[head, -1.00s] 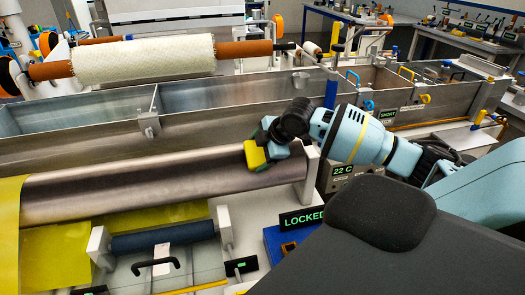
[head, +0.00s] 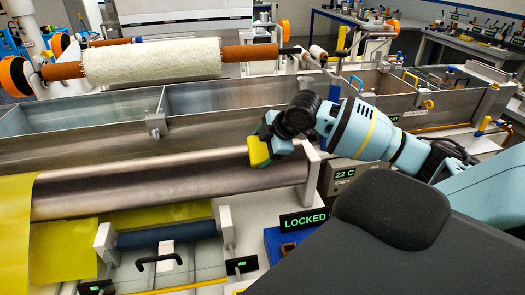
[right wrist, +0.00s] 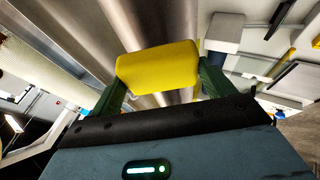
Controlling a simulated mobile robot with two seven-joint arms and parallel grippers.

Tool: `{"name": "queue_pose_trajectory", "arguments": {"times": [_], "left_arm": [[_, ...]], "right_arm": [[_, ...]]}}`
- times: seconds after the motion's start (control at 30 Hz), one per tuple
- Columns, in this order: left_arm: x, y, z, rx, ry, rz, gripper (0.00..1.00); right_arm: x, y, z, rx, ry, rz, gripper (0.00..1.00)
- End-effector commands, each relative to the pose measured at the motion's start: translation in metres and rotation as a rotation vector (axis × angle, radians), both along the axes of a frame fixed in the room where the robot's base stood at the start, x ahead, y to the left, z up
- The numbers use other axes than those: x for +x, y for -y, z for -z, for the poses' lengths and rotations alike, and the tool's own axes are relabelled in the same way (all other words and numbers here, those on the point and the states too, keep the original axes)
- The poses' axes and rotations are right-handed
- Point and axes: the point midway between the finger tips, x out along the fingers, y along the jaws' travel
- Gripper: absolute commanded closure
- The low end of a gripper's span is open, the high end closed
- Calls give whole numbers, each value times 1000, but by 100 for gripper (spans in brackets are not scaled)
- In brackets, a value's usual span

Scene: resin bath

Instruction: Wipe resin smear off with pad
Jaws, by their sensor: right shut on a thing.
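My right gripper (head: 266,143) is shut on a yellow pad (head: 258,151), which is held at the top of the brown metal roller (head: 150,187) near its right end. In the right wrist view the pad (right wrist: 158,68) sits between two dark green fingers, with the roller's shiny surface behind it. I cannot tell whether the pad touches the roller. No resin smear can be made out on the visible roller surface. My left gripper is not in view.
A long steel bath (head: 90,137) with dividers lies behind the roller. A white-wrapped roll (head: 150,60) rests above it. Yellow sheet (head: 14,230) hangs at the left. A blue roller (head: 165,233) and a LOCKED sign (head: 304,221) are in front.

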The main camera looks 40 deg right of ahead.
Motion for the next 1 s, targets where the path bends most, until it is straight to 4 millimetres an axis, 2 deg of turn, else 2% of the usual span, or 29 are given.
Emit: {"name": "queue_pose_trajectory", "arguments": {"times": [0.13,0.53,0.83,1.0], "left_arm": [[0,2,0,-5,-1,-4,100],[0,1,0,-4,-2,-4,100],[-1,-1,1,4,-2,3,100],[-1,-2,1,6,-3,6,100]], "right_arm": [[-4,-2,-8,-2,-1,1,37],[-6,-3,-12,-1,0,1,37],[-16,-8,-32,-2,2,0,37],[-18,-9,-35,-1,0,1,37]]}}
